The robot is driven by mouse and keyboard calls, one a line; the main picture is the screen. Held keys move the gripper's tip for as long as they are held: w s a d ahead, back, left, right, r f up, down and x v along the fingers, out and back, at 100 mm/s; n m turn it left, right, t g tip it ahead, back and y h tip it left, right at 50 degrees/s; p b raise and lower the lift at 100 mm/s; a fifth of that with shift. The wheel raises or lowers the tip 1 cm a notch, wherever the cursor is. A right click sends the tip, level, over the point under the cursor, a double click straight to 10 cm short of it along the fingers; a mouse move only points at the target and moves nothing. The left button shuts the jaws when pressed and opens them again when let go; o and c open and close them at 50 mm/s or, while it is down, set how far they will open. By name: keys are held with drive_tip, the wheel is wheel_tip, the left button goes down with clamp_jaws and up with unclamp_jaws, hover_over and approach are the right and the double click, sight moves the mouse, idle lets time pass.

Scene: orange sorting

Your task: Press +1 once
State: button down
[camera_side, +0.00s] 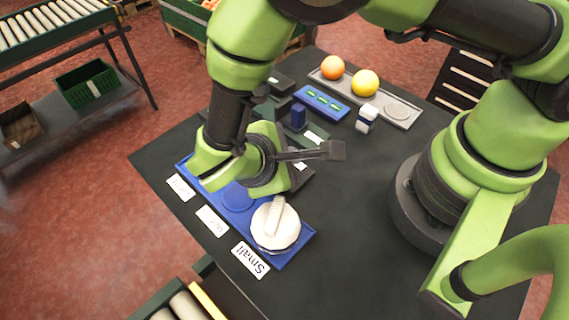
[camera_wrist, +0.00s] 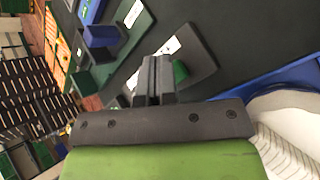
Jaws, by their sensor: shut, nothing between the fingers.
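My gripper (camera_wrist: 153,78) shows in the wrist view with its two dark fingers together and nothing between them. Just beyond and beside the fingertips is a green button (camera_wrist: 180,70) on a dark plate with a white label (camera_wrist: 168,47). The fingers partly cover the button and plate; I cannot tell whether they touch. The label's writing, including any +1, is not readable. In the side view my wrist stands over a dark plate (camera_side: 303,178) near the blue tray, and my fingertips cannot be made out there.
A blue tray (camera_side: 294,247) holds a white round piece (camera_side: 275,222), with white cards, one reading Small (camera_side: 250,260).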

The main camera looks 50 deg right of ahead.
drive_tip(key=shift+f, duration=0.4)
idle(0.3)
drive_tip(key=shift+r, duration=0.95)
drive_tip(key=shift+r, duration=0.1)
drive_tip(key=shift+r, duration=2.4)
